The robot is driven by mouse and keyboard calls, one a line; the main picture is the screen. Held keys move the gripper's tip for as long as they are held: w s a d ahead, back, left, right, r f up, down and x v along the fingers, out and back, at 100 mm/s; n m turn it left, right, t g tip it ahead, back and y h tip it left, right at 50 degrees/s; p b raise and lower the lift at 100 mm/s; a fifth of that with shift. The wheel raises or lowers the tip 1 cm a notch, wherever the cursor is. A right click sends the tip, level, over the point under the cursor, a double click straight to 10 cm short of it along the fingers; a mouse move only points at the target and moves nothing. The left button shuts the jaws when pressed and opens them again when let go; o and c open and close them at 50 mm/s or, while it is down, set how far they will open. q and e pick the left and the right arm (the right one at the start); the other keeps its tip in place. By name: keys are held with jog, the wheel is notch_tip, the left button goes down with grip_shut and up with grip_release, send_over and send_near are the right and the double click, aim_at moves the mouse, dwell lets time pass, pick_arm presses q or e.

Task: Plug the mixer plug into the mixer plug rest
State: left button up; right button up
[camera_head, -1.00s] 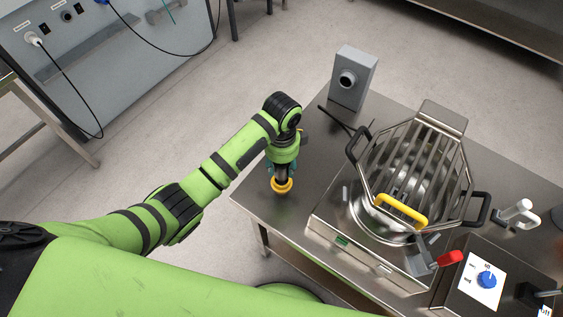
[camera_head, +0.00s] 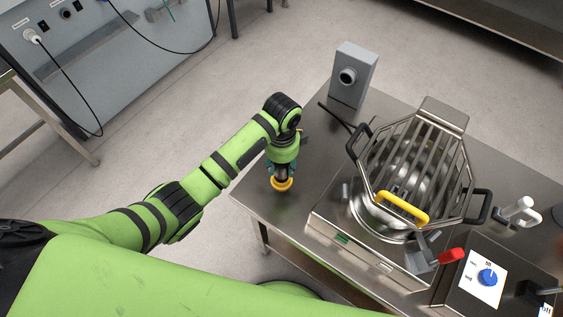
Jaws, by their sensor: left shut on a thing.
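My left gripper (camera_head: 282,177) points down over the near left corner of the steel table. It is shut on a yellow, round-ended piece (camera_head: 282,185), which looks like the mixer plug; the fingers and wrist hide much of it. A grey box with a round black socket (camera_head: 348,76), apparently the mixer plug rest, stands upright at the far left of the table. The held piece is well apart from it. The mixer (camera_head: 408,170), with a barred guard over its bowl, stands to the right of my gripper. My right gripper is out of view.
A black cable (camera_head: 337,117) lies between the box and the mixer. A yellow handle (camera_head: 402,208), a red lever (camera_head: 451,256) and a blue knob (camera_head: 487,278) are on the machine. A grey cabinet with a white plug (camera_head: 31,36) stands far left. Table between gripper and box is clear.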

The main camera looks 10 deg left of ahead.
pick_arm(q)
jog(key=shift+f+b, duration=0.45)
jog(key=shift+f, duration=0.65)
jog(key=o, duration=1.4)
jog(key=shift+c, duration=0.2)
jog(key=shift+o, duration=1.2)
jog(key=shift+r, duration=0.15)
jog(key=shift+r+p, duration=1.1)
jog(key=shift+p, duration=0.05)
jog(key=shift+r, duration=0.25)
